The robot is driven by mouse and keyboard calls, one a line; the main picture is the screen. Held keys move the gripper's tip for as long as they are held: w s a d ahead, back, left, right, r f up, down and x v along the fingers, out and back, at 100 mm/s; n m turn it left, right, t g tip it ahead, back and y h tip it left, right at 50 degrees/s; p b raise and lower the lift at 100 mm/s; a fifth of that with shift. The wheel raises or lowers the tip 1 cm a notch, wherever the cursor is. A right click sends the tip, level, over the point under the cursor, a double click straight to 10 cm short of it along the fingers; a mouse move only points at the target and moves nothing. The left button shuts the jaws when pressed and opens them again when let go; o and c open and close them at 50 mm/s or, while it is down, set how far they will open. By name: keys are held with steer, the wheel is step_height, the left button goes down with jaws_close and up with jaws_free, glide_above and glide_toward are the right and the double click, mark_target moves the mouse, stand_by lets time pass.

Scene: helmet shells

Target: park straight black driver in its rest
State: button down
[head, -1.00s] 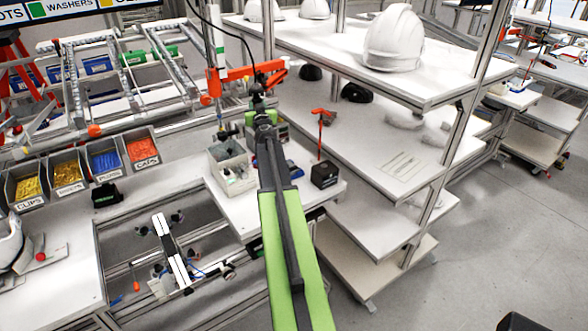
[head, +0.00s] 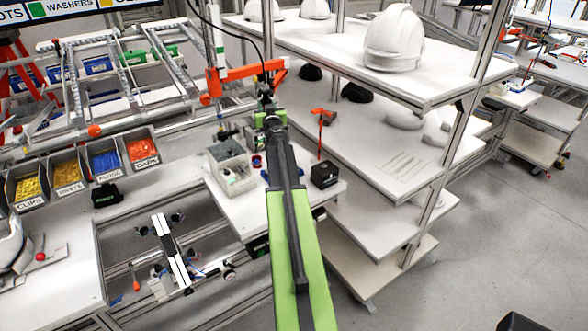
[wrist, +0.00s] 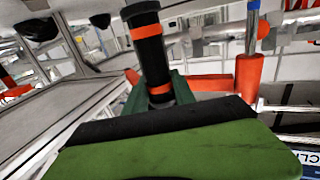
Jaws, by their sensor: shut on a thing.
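My gripper (head: 268,102) is shut on the straight black driver, which shows in the wrist view (wrist: 150,52) as a black cylinder with orange bands, a little tilted. In the head view, the driver is small and mostly hidden by my gripper and arm. An orange rest bracket (head: 240,73) stands close by, with the driver near its right end. The bracket also shows behind the driver in the wrist view (wrist: 212,82). I cannot tell whether driver and bracket touch. A second, pale tool (head: 217,42) stands upright at the bracket's left end.
A grey bin (head: 232,172), a black box (head: 324,175) and an orange-headed tool (head: 322,118) stand near my arm. Shelves with a white helmet (head: 394,42) rise at right. Parts bins (head: 140,150) line the left bench. Aluminium rails lie behind.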

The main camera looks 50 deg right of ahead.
mark_target(268, 90)
step_height(268, 90, up, 7)
steer(key=p, duration=0.7)
steer(key=shift+f, duration=0.25)
steer(key=shift+s+d, duration=0.2)
steer(key=shift+s, duration=0.2)
steer(key=s+d, duration=0.3)
steer(key=s, duration=0.5)
steer(key=shift+s+d, duration=0.2)
steer(key=shift+d, duration=0.15)
steer(key=shift+s, duration=0.1)
steer(key=s+d, duration=0.4)
steer(key=s, duration=0.5)
steer(key=shift+d, duration=0.1)
